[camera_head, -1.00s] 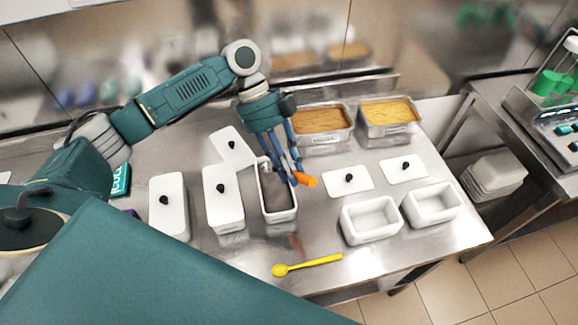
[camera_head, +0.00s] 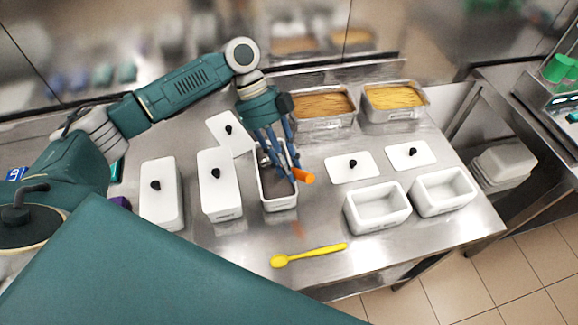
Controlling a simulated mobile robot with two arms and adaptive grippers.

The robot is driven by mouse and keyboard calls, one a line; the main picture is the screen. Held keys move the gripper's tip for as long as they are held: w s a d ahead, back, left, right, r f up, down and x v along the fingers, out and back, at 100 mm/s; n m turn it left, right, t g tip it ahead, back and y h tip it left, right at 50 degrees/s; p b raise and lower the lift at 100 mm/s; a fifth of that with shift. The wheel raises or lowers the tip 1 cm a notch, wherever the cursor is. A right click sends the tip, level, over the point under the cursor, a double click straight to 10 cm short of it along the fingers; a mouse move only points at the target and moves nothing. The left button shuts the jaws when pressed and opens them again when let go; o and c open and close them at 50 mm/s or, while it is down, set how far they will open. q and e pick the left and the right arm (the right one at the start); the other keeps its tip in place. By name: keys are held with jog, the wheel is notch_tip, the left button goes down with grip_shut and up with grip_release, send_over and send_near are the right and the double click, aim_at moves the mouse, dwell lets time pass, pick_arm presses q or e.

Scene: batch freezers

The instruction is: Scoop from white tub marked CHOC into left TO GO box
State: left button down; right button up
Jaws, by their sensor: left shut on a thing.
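An open white tub (camera_head: 281,205) with dark brown contents stands mid-counter; I cannot read its label. My left gripper (camera_head: 289,171) reaches down over this tub, shut on an orange-handled tool (camera_head: 305,176). The handle sticks out to the right past the tub's rim. The tool's far end is hidden by the fingers and tub, so I cannot tell if it carries anything. Two open white boxes stand to the right: the left box (camera_head: 378,223) and the right box (camera_head: 446,205). Both look empty. My right gripper is not in view.
A loose lid (camera_head: 224,124) leans behind the tub. Two lidded white tubs (camera_head: 221,188) (camera_head: 161,207) stand to its left. Two flat lids (camera_head: 340,174) (camera_head: 401,152) lie behind the boxes. A yellow spoon (camera_head: 310,254) lies in front. Metal pans (camera_head: 322,121) (camera_head: 395,113) stand behind.

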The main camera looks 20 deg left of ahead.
pick_arm(q)
jog(key=shift+w+a+f, duration=0.1)
jog(key=shift+w+a, duration=0.1)
jog(key=shift+a, duration=0.1)
jog(key=shift+y, duration=0.5)
jog(key=p+v, duration=0.4)
jog(key=shift+s, duration=0.15)
jog(key=d+y+p, duration=0.1)
jog(key=p, duration=0.1)
jog(key=s+d+t+y+p, duration=0.1)
jog(key=p, duration=0.1)
jog(key=shift+r+t, duration=0.2)
jog(key=shift+t, duration=0.1)
jog(key=shift+s+d+t+y+p, duration=0.2)
jog(key=shift+d+t+y+p, duration=0.15)
jog(key=shift+y+p, duration=0.4)
jog(key=shift+d, duration=0.1)
jog(key=shift+f, duration=0.1)
